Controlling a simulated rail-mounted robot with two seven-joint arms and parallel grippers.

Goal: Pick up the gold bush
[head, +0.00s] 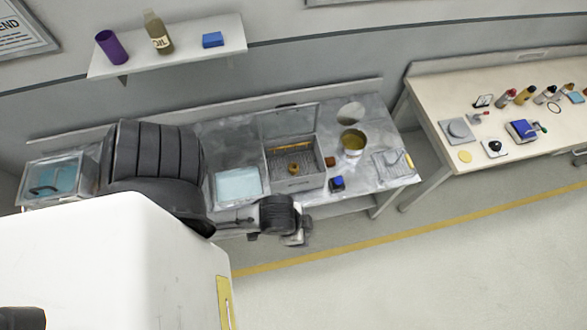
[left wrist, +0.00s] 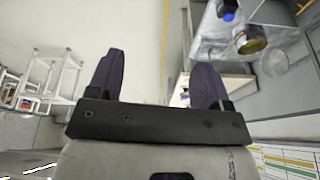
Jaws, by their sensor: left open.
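A small gold bush (head: 293,168) appears to sit inside the open metal box (head: 297,184) on the grey bench; it is small in the head view. A second small brown-gold piece (head: 330,161) stands just right of the box; its exact shape is hard to tell. My left gripper (head: 297,238) is in front of the bench edge, below the box in the head view and apart from it. In the left wrist view its two fingers (left wrist: 157,80) are spread, with nothing between them. My right gripper is not in view.
On the bench, a pale blue tray (head: 238,186) lies left of the box, with a gold-filled tin (head: 353,142) and a blue-topped block (head: 337,184) to its right. A shelf (head: 185,48) hangs above. A second table (head: 500,95) stands right. The floor in front is clear.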

